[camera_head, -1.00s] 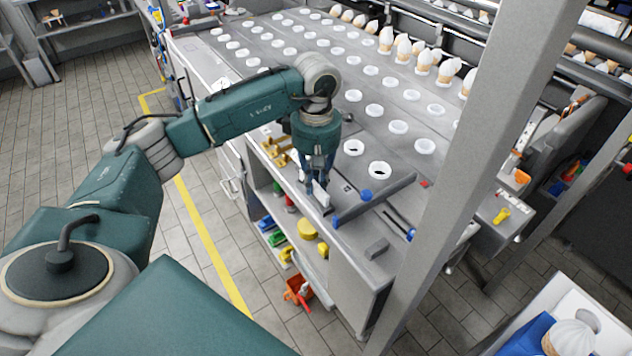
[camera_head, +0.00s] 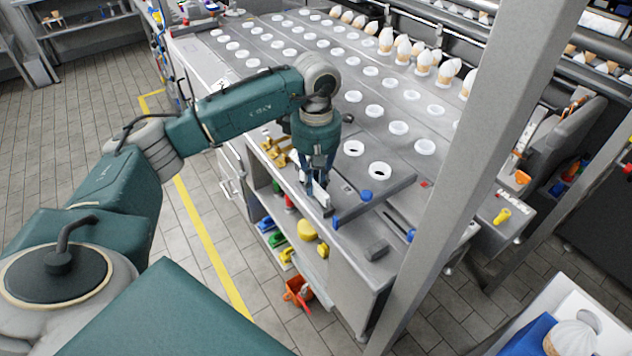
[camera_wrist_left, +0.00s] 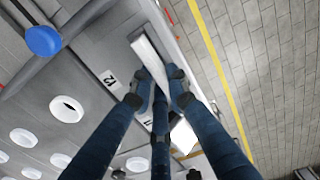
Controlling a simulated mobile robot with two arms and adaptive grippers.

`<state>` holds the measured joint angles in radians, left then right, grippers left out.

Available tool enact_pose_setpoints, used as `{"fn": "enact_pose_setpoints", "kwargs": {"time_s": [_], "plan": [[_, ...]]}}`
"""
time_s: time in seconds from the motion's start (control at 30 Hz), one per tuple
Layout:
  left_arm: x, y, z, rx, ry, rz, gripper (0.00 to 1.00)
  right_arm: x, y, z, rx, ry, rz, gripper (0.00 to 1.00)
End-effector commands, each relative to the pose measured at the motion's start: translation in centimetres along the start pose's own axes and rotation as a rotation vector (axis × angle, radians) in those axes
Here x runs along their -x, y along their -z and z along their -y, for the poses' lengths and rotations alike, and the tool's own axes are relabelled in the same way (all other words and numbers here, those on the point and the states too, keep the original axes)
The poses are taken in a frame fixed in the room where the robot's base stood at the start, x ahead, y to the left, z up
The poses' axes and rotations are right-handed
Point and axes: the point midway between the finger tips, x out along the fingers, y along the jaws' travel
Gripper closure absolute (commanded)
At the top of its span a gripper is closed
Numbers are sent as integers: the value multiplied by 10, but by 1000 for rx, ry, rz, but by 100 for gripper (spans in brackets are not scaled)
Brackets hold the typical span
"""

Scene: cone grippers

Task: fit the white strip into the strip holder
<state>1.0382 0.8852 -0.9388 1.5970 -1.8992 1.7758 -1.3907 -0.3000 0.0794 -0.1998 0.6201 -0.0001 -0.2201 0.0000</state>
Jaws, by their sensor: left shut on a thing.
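In the left wrist view, the fingers (camera_wrist_left: 162,88) are shut on the strip (camera_wrist_left: 149,55), whose far end reaches past the fingertips. A small dark piece (camera_head: 329,212) lies on the counter just by the strip's lower end; it may be the strip holder, but I cannot tell clearly. Whether the strip touches it is hidden. My right gripper is in neither view.
White rings (camera_head: 380,170) dot the counter. A grey post (camera_head: 470,170) stands at right. Coloured items (camera_head: 307,230) fill the shelf below.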

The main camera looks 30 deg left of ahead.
Motion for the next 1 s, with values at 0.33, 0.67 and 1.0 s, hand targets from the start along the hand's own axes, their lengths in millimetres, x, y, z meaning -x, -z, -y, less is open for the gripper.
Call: {"fn": "enact_pose_setpoints", "kwargs": {"time_s": [0.33, 0.67, 1.0], "plan": [[-5, 0, 0, 0, 0, 0, 100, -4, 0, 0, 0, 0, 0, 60], [-10, 0, 0, 0, 0, 0, 100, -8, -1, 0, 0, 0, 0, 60], [-4, 0, 0, 0, 0, -1, 100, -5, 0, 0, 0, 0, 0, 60]]}}
